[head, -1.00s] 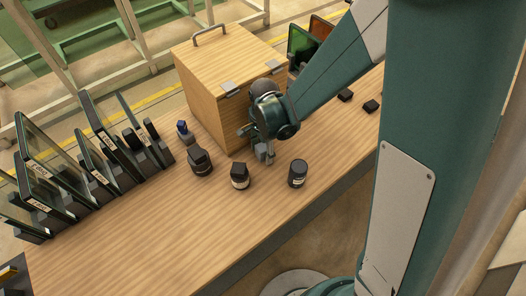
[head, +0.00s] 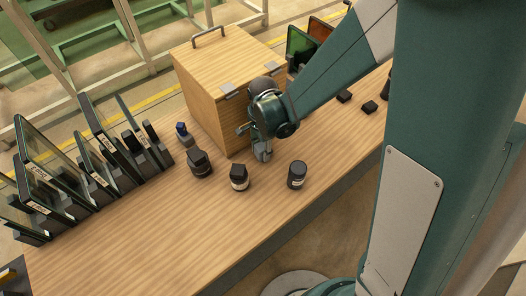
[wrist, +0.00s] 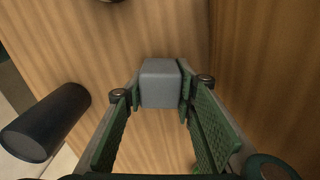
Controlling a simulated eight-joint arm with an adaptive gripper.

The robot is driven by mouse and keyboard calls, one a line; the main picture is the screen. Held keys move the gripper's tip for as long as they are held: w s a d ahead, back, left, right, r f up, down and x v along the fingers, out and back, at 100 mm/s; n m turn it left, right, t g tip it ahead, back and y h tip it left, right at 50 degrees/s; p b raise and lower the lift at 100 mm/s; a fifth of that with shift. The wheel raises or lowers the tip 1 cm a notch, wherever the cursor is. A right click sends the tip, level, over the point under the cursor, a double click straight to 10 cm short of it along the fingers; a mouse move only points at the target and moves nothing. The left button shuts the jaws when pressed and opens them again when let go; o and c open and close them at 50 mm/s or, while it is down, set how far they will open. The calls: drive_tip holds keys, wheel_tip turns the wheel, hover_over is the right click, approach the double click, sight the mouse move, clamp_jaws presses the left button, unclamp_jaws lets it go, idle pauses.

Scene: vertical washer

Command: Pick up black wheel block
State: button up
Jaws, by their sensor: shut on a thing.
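My gripper (head: 262,152) reaches down beside the front of the wooden box. In the wrist view my gripper (wrist: 162,92) has its green-padded fingers on either side of a small dark grey block (wrist: 160,80) and is shut on it. The block's flat top faces the wrist camera. No wheel shape can be made out on it, and its lower part is hidden. In the head view the fingers mostly cover the block. I cannot tell whether it touches the table.
The wooden box (head: 215,70) stands right behind my gripper. Dark bottles (head: 239,177) (head: 297,175) (head: 199,163) and a blue-topped one (head: 184,134) stand nearby. Framed panels (head: 50,165) line the left. Small black blocks (head: 369,107) lie at the right. The front table is clear.

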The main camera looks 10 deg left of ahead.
sight(263, 146)
drive_tip(key=shift+r+p, duration=0.65)
drive_tip(key=shift+r, duration=3.65)
